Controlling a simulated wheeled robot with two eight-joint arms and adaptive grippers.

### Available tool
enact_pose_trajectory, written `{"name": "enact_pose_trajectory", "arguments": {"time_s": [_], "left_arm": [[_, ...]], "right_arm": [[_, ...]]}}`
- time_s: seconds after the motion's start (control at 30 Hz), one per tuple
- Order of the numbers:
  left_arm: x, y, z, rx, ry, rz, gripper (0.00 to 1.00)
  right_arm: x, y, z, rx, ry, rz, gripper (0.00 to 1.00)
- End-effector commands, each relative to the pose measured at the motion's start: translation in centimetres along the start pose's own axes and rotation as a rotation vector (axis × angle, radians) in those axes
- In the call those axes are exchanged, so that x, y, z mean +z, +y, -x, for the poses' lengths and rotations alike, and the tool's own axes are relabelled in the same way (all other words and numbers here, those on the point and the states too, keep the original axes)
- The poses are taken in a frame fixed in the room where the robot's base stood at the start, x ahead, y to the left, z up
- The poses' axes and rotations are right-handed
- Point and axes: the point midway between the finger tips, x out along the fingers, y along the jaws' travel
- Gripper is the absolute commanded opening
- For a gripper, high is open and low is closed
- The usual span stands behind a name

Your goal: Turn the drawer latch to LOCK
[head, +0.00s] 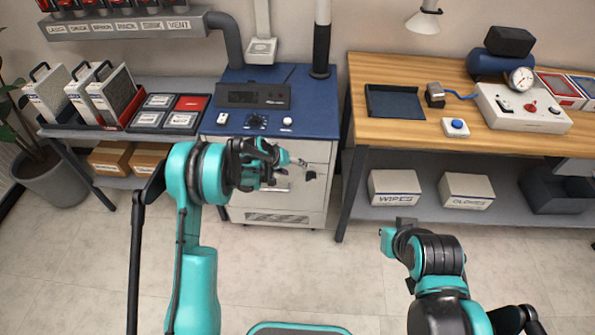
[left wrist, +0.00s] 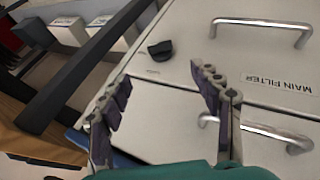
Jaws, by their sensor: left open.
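The drawer latch is a small black knob (head: 311,175) on the pale cabinet front (head: 318,152), to the right of my left gripper's tips in the head view. In the left wrist view the black latch (left wrist: 160,50) shows beyond the gap between the fingers, with small unreadable marks beside it. My left gripper (head: 294,161) is open and empty, and it also shows in the left wrist view (left wrist: 165,92). It appears apart from the latch. My right gripper (head: 387,240) is low at the right, away from the cabinet; its jaws are unclear.
A metal handle (left wrist: 262,24) and a MAIN FILTER label (left wrist: 280,83) are on the drawer front near the latch. The blue cabinet top (head: 310,112) carries a control box (head: 252,95). A wooden bench (head: 400,130) stands to the right. Floor in front is clear.

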Motion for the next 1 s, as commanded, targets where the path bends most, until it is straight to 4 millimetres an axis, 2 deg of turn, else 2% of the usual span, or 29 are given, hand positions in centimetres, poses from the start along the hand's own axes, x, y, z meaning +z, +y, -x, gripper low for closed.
{"name": "enact_pose_trajectory", "arguments": {"time_s": [0.3,0.53,0.73,0.87,1.0], "left_arm": [[0.1,0.0,-0.3,-0.002,0.011,0.000,0.64],[1.8,-0.2,-4.7,-0.015,0.219,-0.001,0.64],[3.4,0.0,-6.0,-0.002,0.377,-0.001,0.64],[3.3,0.0,-7.1,0.001,0.397,0.000,0.64],[2.5,-0.1,-9.4,0.001,0.395,-0.001,0.64]], "right_arm": [[-0.1,0.0,0.1,0.000,0.000,0.000,0.00],[-1.1,0.0,1.5,0.000,0.000,0.000,0.00],[-1.5,0.0,2.1,0.000,0.000,0.000,0.00],[-1.3,0.0,1.8,0.000,0.000,0.000,0.00],[-0.8,0.0,1.1,0.000,0.000,0.000,0.00]]}}
